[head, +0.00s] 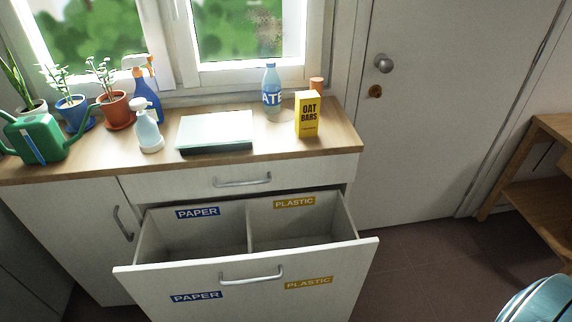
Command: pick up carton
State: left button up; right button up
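A yellow carton (307,116) labelled "OAT BARS" stands upright near the right end of the wooden counter (277,147). A clear bottle with a blue label (271,90) stands behind it to the left. A small brown-orange object (316,85) shows partly behind the carton's top right. Neither of my grippers shows in the head view.
A pulled-out drawer (366,251) below the counter has two empty-looking compartments, marked PAPER and PLASTIC. A flat white box (215,130), a white pump bottle (148,132), a blue spray bottle (147,97), potted plants and a green watering can (36,137) stand left of the carton.

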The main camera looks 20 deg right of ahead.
aim_at(307, 102)
jog(key=l+z, duration=0.35)
jog(key=i+l+z, duration=0.15)
jog(key=l+z, duration=0.2)
jog(key=l, duration=0.15)
jog(key=i+l+z, duration=0.15)
jog(key=l+z, duration=0.15)
jog(key=l, duration=0.1)
